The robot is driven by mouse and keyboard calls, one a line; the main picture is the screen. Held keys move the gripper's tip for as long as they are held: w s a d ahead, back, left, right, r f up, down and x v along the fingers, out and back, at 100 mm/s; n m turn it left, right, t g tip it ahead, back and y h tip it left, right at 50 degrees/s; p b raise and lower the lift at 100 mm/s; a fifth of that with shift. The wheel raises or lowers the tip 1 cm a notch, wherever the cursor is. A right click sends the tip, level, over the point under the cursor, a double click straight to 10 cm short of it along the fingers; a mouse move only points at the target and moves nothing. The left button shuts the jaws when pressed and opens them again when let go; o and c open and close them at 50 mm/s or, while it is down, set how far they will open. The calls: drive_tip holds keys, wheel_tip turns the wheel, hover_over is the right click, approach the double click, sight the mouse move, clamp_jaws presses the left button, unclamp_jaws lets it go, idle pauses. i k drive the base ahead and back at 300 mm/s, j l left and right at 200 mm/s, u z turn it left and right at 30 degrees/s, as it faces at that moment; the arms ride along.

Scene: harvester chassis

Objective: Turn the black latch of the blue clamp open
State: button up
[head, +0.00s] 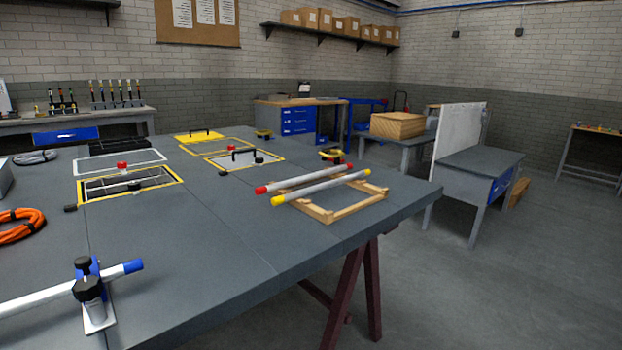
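The blue clamp (95,267) stands on the grey table top (190,255) at the lower left of the head view, near the table's front edge. A black latch or knob (88,287) sits on its near side and hides much of the blue body. I cannot tell from here how far the latch is turned. A white tube with a blue end (133,266) runs through the clamp and out of the left edge of the picture. A pale base plate (100,318) shows under the clamp. My gripper is not in view.
A wooden frame (318,213) holds two white tubes, with red and yellow ends, on the right of the table. An orange cable coil (20,226) lies at the left. Yellow-edged openings (130,185) are farther back. The table between clamp and frame is clear.

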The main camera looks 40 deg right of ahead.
sight(88, 289)
drive_tip(key=k+j+z, duration=0.25)
drive_tip(key=j, duration=0.3)
drive_tip(key=k+j+z, duration=0.25)
drive_tip(key=k+j, duration=0.2)
drive_tip(key=i+j+z, duration=0.1)
drive_tip(key=i, duration=0.5)
drive_tip(key=j, duration=0.1)
